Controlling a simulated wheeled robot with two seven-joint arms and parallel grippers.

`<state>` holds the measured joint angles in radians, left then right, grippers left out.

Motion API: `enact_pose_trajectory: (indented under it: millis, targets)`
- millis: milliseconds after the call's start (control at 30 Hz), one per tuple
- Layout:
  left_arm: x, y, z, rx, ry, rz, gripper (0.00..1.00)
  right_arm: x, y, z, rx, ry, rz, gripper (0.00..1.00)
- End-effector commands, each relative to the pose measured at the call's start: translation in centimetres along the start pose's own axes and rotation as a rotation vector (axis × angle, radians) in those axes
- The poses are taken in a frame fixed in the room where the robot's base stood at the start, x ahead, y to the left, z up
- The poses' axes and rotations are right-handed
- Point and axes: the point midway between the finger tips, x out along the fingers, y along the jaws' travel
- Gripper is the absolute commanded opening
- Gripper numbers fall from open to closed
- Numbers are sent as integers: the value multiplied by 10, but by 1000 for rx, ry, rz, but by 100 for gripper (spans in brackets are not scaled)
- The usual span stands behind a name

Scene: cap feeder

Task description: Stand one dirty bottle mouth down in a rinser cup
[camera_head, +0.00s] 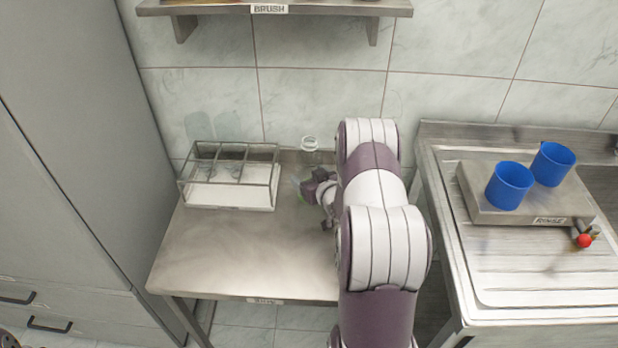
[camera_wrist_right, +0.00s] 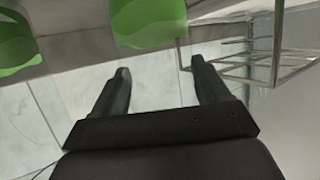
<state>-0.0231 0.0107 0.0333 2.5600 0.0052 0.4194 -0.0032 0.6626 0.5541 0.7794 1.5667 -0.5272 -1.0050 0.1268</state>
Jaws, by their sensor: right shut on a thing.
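My right gripper (camera_head: 312,192) is over the back of the steel table, shut on a clear bottle with green residue, largely hidden by the gripper in the head view. In the wrist view, the green residue (camera_wrist_right: 148,22) of this bottle shows just beyond my right gripper's fingertips (camera_wrist_right: 158,68). A second clear bottle (camera_head: 310,146) stands behind the gripper, near the wall. Another patch of green residue (camera_wrist_right: 15,45) shows at the left of the wrist view. Two blue rinser cups, the nearer (camera_head: 509,187) and the farther (camera_head: 553,164), stand on the right. My left gripper is not in view.
A wire rack (camera_head: 228,198) with compartments stands at the table's back left. The steel table (camera_head: 240,255) is clear in front. The cups stand on a raised plate (camera_head: 490,214) labelled RINSE, with a red-knobbed valve (camera_head: 584,240). A BRUSH shelf (camera_head: 330,8) hangs above.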

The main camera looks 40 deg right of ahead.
Motion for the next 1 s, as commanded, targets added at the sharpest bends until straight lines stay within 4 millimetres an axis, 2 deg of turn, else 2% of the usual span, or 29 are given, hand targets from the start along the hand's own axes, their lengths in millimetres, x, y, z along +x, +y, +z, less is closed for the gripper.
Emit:
enact_pose_trajectory:
  millis: [333,367,400,433,767,867,1000]
  targets:
    - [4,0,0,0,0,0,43,2,0,5,-1,1,0,46]
    - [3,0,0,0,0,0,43,2,0,4,-1,1,0,82]
    - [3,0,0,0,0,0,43,2,0,3,-1,1,0,95]
    - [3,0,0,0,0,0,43,2,0,3,-1,1,0,100]
    - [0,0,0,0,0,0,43,-5,0,0,-1,2,1,100]
    - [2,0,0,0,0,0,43,-23,0,0,0,1,2,100]
    - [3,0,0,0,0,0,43,-59,1,0,0,1,4,100]
